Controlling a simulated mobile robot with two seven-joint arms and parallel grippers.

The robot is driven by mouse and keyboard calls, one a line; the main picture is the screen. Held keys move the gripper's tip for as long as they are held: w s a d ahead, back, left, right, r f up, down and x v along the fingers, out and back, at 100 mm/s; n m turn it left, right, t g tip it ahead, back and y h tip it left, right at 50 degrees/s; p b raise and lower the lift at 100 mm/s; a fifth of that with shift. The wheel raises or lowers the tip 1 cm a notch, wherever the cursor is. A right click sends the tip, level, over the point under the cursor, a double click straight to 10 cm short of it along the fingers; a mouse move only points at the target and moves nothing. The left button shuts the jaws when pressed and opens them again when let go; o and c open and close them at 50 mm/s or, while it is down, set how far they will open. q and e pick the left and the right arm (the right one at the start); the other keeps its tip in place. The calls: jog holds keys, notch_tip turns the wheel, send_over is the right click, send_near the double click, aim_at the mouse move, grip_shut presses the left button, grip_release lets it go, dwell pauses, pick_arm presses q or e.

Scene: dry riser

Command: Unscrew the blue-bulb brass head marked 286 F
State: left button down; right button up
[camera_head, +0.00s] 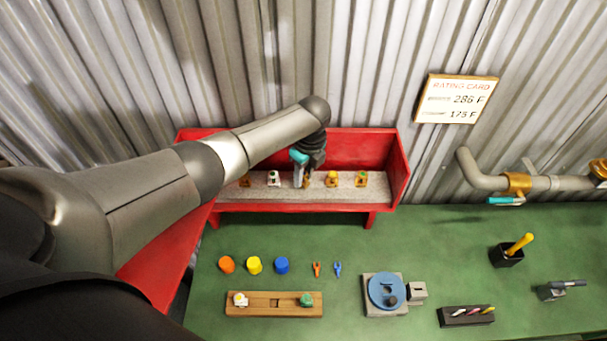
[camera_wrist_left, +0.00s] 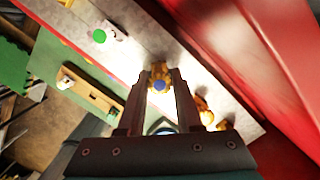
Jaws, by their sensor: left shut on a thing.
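My left gripper (camera_head: 303,178) reaches down into the red rack. It is shut on a brass head with a blue bulb (camera_wrist_left: 159,85), seen between the fingertips (camera_wrist_left: 160,76) in the left wrist view. In the head view the gripper mostly hides this head. I cannot read a marking on it or tell whether it touches the grey shelf. The rating card (camera_head: 457,99) shows 286 F and 175 F. My right gripper is not in view.
The red rack (camera_head: 400,165) has raised back and end walls around the heads. On the green bench (camera_head: 400,235) are coloured caps (camera_head: 254,265), a wooden block (camera_head: 261,312), a blue round fixture (camera_head: 386,291) and a tool holder (camera_head: 466,316). A pipe (camera_head: 484,181) runs at the right.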

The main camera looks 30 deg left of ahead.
pick_arm(q)
jog(key=n, duration=0.5)
jog(key=shift+n+g, duration=0.3)
jog(key=shift+n, duration=0.1)
jog(key=c, duration=0.5)
grip_release()
jog(key=shift+m, duration=0.3)
